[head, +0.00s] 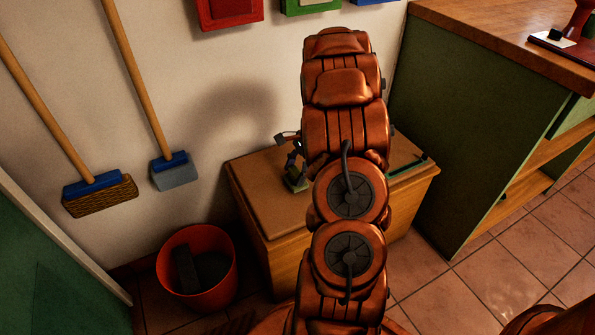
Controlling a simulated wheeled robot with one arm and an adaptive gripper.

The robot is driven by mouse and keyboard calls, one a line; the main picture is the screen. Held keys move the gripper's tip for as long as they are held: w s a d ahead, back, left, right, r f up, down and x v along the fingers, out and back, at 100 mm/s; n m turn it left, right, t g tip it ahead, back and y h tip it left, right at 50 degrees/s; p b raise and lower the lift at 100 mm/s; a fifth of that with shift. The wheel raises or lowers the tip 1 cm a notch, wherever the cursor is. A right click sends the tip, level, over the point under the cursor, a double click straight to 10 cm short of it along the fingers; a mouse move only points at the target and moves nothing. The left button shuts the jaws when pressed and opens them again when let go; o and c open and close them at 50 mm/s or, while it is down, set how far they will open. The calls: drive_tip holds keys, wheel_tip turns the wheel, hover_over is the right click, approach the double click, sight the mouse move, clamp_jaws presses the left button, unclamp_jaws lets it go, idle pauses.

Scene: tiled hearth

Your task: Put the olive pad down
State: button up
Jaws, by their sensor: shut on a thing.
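My gripper (294,160) is mostly hidden behind my own arm. Its visible part is over the left half of a wooden chest's top (262,180). A small olive-green thing, apparently the olive pad (296,183), shows at the fingertips, and the gripper is shut on it. The pad is tilted, close above or touching the chest top; I cannot tell which. Part of the pad is hidden by the arm.
A dark green edged item (408,168) lies at the chest top's right. A red bucket (197,268) with dark things inside stands on the floor at left. A broom (100,194) and another long-handled tool (174,172) lean on the wall. A green counter (470,130) stands right.

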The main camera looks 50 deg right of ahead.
drive_tip(key=shift+f, duration=0.15)
drive_tip(key=o, duration=1)
